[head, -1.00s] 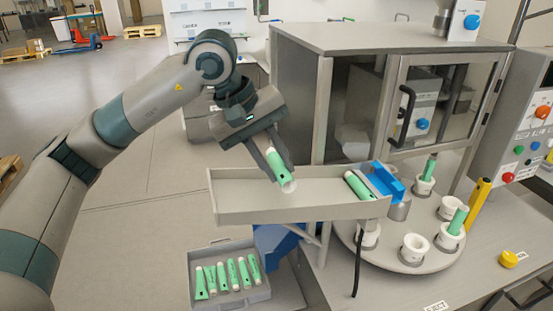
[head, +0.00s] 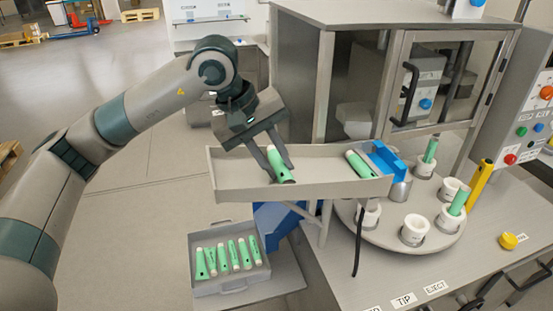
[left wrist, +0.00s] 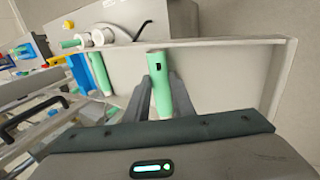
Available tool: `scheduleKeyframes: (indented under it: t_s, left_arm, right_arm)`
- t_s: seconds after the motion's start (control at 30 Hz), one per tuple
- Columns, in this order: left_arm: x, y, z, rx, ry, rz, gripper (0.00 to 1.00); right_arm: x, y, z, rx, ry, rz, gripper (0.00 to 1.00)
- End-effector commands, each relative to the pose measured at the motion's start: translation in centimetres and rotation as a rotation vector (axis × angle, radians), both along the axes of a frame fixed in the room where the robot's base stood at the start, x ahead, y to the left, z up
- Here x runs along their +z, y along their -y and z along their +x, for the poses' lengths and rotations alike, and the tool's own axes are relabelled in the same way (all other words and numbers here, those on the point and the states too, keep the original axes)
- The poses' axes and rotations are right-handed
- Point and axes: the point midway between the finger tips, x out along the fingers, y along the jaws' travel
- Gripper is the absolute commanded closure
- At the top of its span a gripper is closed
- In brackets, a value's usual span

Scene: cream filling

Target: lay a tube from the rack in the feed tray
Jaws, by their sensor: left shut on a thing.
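My left gripper (head: 277,158) is shut on a green tube (head: 276,160) with a pale end, over the left-middle part of the feed tray (head: 235,186). The held tube is tilted, its lower end down inside the tray walls; I cannot tell whether it touches the tray floor. In the left wrist view the held tube (left wrist: 161,85) sits between the two fingers. Another green tube (head: 360,164) lies at the tray's right end, beside the blue block (head: 388,160). The rack (head: 232,285) below holds several green tubes. My right gripper is not in view.
A round turntable (head: 385,252) with white cups (head: 415,230), some holding green tubes, stands right of the tray. A cabinet (head: 330,90) with a glass door rises behind. A yellow post (head: 480,186) stands at the right. The tray floor between the two tubes is clear.

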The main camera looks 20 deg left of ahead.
Motion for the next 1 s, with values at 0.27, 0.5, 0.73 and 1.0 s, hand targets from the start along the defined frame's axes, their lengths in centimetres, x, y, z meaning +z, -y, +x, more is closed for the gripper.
scheduleKeyframes:
  t_s: [0.27,0.5,0.73,1.0]
  left_arm:
    - [-0.04,-0.01,0.01,0.0,0.0,0.0,0.99]
    - [-0.12,0.0,0.01,0.0,0.0,0.0,0.99]
    - [-0.38,-0.01,0.02,0.0,0.001,0.001,0.99]
    - [-0.75,0.0,-0.01,0.0,-0.001,0.002,0.99]
  right_arm:
    - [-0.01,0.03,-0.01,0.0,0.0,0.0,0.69]
    - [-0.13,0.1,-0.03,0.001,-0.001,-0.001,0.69]
    - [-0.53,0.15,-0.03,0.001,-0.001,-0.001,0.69]
    - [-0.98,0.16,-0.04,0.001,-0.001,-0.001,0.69]
